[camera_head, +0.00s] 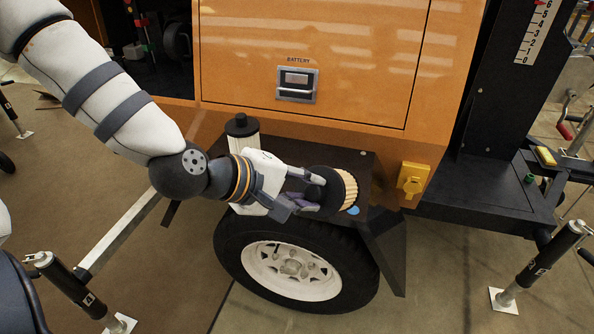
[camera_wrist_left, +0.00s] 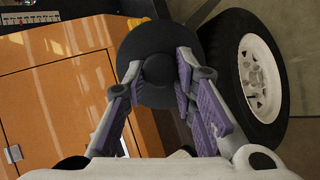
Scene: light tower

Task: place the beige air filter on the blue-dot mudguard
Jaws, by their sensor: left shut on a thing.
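The beige air filter (camera_head: 347,190) has a black round end and beige pleats. My left gripper (camera_head: 312,190) is shut on its black end, which also shows between the fingers (camera_wrist_left: 157,72) in the left wrist view (camera_wrist_left: 150,40). The filter is tilted on its side, pleats toward the right in the head view. It is over the right part of the black mudguard (camera_head: 375,165), beside the blue dot (camera_head: 353,210). I cannot tell whether it touches the mudguard. My right gripper is not in view.
A pale filter with a black cap (camera_head: 242,125) stands on the mudguard behind my left gripper. The wheel (camera_head: 290,270) is below. The orange cabinet (camera_head: 310,60) rises behind, and a yellow socket box (camera_head: 413,180) is at the right.

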